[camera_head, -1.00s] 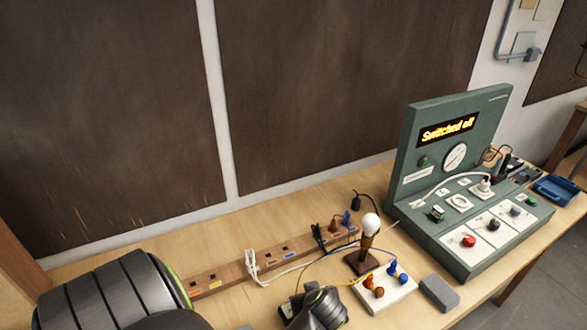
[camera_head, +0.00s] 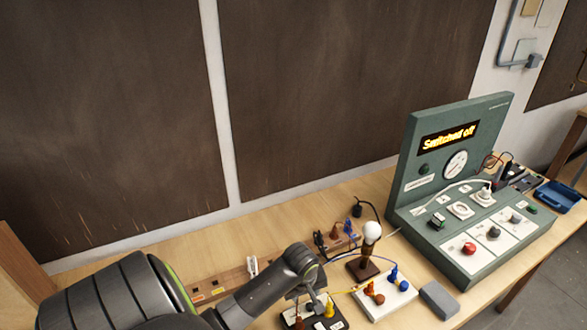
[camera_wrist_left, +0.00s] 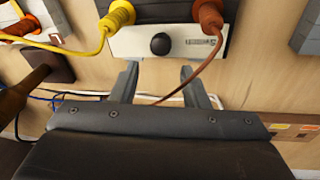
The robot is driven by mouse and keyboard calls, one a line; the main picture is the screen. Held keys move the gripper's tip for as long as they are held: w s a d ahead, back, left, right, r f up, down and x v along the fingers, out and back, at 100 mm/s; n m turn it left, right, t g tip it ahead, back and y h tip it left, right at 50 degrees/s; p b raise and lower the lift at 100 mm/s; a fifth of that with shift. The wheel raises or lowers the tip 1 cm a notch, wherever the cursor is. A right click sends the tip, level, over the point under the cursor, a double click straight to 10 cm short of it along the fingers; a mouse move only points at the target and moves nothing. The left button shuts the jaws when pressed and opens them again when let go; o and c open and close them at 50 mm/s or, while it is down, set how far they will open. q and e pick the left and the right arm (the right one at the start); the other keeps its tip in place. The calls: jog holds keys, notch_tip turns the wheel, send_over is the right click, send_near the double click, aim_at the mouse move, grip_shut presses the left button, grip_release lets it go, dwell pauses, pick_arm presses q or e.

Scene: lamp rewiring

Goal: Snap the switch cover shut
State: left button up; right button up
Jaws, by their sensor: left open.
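The switch (camera_head: 326,324) sits at the bottom edge of the head view, partly hidden by my left arm. In the left wrist view it shows a white plate (camera_wrist_left: 130,42) with a black round knob (camera_wrist_left: 160,43) and a dark part (camera_wrist_left: 170,11) behind it, cut off by the top edge. I cannot tell how the cover stands. A yellow plug (camera_wrist_left: 119,14) and a brown plug (camera_wrist_left: 207,17) flank the dark part. My left gripper (camera_wrist_left: 160,76) is open and empty, its fingertips just short of the white plate. My right gripper is not in view.
A bulb lamp (camera_head: 371,234) and a white terminal block (camera_head: 372,303) with plugs stand to the right of the switch. A grey block (camera_head: 438,299) and the green test panel (camera_head: 470,262), reading "Switched off", are farther right. A wooden socket strip (camera_head: 210,290) runs behind my arm.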

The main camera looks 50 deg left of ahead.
pick_arm(q)
jog(key=shift+w+a+h, duration=0.1)
jog(key=shift+a+h, duration=0.4)
jog(key=shift+h, duration=0.2)
notch_tip(320, 180, up, 17)
jog(key=s+a+b, duration=0.1)
jog(key=s, duration=0.1)
jog(key=shift+s, duration=0.3)
